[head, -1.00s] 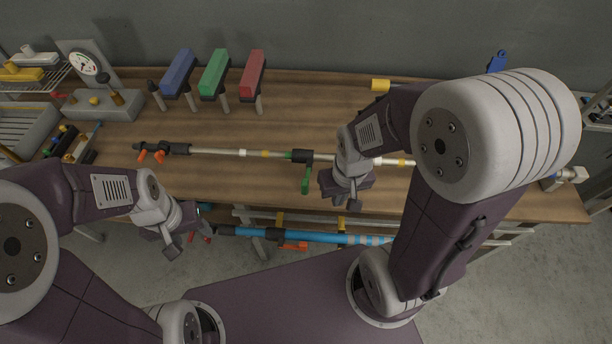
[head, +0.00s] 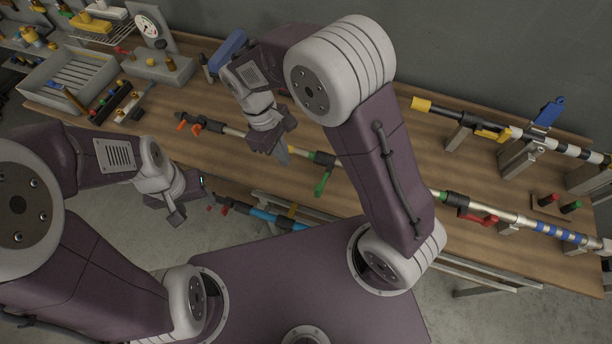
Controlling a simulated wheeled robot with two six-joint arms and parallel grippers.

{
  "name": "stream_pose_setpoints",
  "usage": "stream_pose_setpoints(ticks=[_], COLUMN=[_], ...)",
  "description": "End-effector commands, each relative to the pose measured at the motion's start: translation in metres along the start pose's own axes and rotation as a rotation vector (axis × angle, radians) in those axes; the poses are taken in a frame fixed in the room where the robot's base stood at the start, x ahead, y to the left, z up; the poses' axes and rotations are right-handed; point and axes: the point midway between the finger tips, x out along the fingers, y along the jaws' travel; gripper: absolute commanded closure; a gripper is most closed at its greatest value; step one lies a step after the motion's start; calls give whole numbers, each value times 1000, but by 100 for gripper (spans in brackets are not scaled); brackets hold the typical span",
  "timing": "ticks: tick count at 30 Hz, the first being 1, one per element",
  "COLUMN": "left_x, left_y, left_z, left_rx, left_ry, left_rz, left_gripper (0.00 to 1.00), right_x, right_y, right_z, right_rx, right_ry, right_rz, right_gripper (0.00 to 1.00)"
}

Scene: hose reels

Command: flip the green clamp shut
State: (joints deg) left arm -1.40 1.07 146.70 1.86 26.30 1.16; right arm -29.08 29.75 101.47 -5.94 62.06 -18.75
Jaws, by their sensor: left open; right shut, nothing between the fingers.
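The green clamp (head: 322,180) is on the pole lying along the table. Its green lever sticks out from the pole toward the table's front edge, not folded along it. A green ring shows on the pole beside it. My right gripper (head: 280,155) is shut and empty, just left of the clamp and close to the pole; I cannot tell whether it touches the pole. My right forearm and upper arm hide part of the pole to the right of the clamp. My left gripper (head: 177,214) is open and empty, in front of the table's front edge.
Other clamps show: orange (head: 190,126), red (head: 478,217), yellow (head: 492,134) and an upright blue one (head: 548,112). A blue pole (head: 265,215) lies below the table's front edge. A tray (head: 70,78) and a gauge (head: 148,27) stand at the left.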

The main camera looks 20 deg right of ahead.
Motion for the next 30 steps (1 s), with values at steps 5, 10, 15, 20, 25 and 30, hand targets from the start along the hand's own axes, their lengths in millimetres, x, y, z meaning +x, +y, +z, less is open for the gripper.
stream_pose_setpoints(ticks=[5, 10, 15, 20, 25, 30], left_x=[0, -2, -6, -10, -21, -24], left_y=[0, 0, 0, 0, 0, 1], left_z=[0, 0, -1, -1, -2, -3], left_rx=[0, 0, 0, 0, 0, 0], left_ry=[0, 0, 0, 0, 1, 0], left_rz=[0, 0, 0, 0, 0, 0], left_gripper=[43, 43, 43, 43, 43, 43], right_x=[2, 22, 59, 94, 103, 109], right_y=[1, 0, 0, 0, 0, 1], right_z=[0, 2, 2, 2, 23, 37], right_rx=[3, 4, 4, 4, 6, 6], right_ry=[0, -4, -4, -4, 0, 1], right_rz=[-1, -3, -2, -3, -2, -1], right_gripper=[100, 100, 100, 100, 100, 100])
